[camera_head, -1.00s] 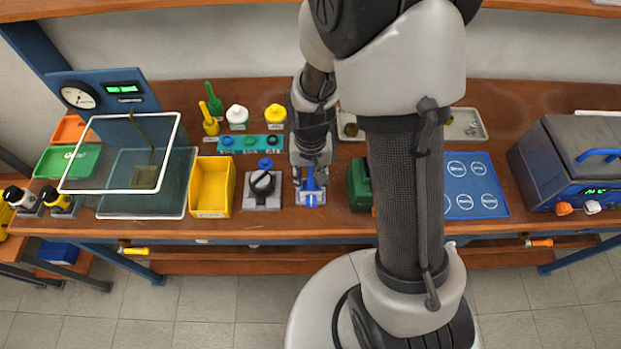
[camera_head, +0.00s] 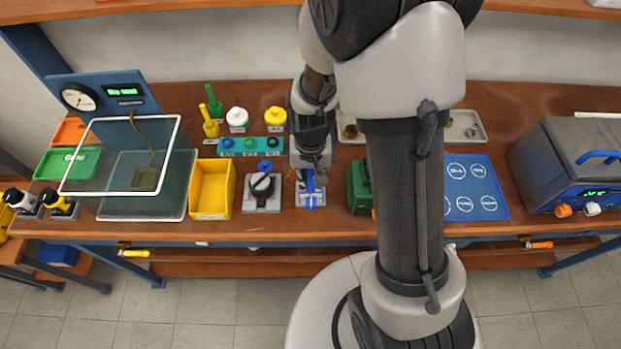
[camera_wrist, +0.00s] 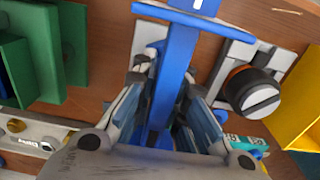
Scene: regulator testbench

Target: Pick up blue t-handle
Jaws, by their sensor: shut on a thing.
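The blue t-handle (camera_head: 310,186) is on a small grey plate near the front edge of the bench. In the wrist view, its long blue bar (camera_wrist: 178,48) runs between my gripper's fingers (camera_wrist: 165,90), with its crosspiece at the top of the picture. My gripper (camera_head: 310,172) points down over it and is shut on the blue t-handle. The handle's lower end is hidden between the fingers, and I cannot tell whether it is clear of the plate (camera_head: 322,198).
Left of the handle are a black knob on a grey plate (camera_head: 262,204) and a yellow bin (camera_head: 228,203). A green block (camera_head: 358,188) stands close on the right, then a blue mat (camera_head: 478,190). A teal strip (camera_head: 210,142) with bottles lies behind.

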